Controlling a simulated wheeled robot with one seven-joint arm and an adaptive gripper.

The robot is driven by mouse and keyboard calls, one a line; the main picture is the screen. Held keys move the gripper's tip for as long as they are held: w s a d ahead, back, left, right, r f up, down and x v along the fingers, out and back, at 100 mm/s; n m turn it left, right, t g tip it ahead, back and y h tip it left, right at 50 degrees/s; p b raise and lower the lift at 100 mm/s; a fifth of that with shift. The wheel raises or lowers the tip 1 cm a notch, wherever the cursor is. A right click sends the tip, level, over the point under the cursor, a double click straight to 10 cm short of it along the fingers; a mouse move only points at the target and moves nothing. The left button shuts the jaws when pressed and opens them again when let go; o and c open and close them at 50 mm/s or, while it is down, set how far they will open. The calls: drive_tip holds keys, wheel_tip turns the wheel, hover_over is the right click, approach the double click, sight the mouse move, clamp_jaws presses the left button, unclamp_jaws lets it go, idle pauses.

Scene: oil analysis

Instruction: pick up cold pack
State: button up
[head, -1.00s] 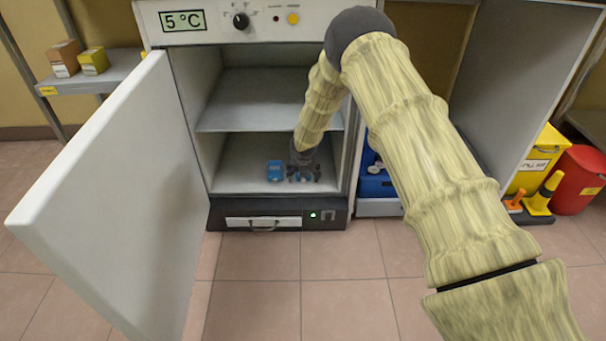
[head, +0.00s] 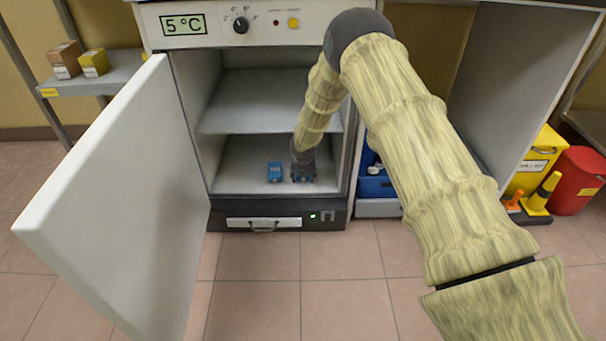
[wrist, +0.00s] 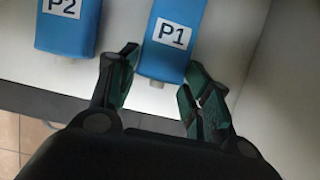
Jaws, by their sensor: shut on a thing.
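Two blue cold packs with white labels lie on the floor of the open refrigerator (head: 232,182). The pack labelled P1 (wrist: 172,55) is between the fingers of my gripper (wrist: 161,66), which are shut on its near end. In the head view, my gripper (head: 303,175) covers most of that pack. The pack labelled P2 (wrist: 68,24) lies apart to the left; it also shows in the head view (head: 274,171). P1 appears to be still at floor level.
The refrigerator door (head: 115,200) stands open at left. A shelf (head: 265,100) spans the compartment above my gripper, and the side wall is close at right. Blue items (head: 375,182), a yellow bin (head: 530,160) and a red bin (head: 578,180) stand further right.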

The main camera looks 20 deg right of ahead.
drive_tip(key=s+a+p, duration=0.3)
drive_tip(key=s, duration=0.6)
drive_tip(key=s+a+p, duration=0.2)
drive_tip(key=s+p, duration=0.1)
drive_tip(key=s, duration=0.5)
drive_tip(key=s+d+r+m+g+h, duration=0.2)
drive_tip(key=d+r+m+g, duration=0.1)
drive_tip(key=r+m, duration=0.5)
drive_tip(key=s+d+r+m+g+h, duration=0.1)
drive_tip(key=d+r+m+g, duration=0.15)
drive_tip(key=r+m, duration=0.5)
drive_tip(key=s+a+r+m+g+y+p, duration=0.1)
drive_tip(key=s+a+r+m+g+y, duration=0.1)
drive_tip(key=s+a+r+m, duration=0.45)
drive_tip(key=s+a+r+m+g+y+p, duration=0.1)
drive_tip(key=s+a+r+m+y, duration=0.15)
drive_tip(key=r+m, duration=0.65)
drive_tip(key=s+r+m+p, duration=0.1)
drive_tip(key=s+r+p, duration=0.2)
drive_tip(key=r+p, duration=1.8)
drive_tip(key=p, duration=1.6)
drive_tip(key=shift+a+r+m, duration=0.15)
drive_tip(key=shift+r+m, duration=0.15)
drive_tip(key=shift+m, duration=0.1)
drive_tip(key=shift+s, duration=0.1)
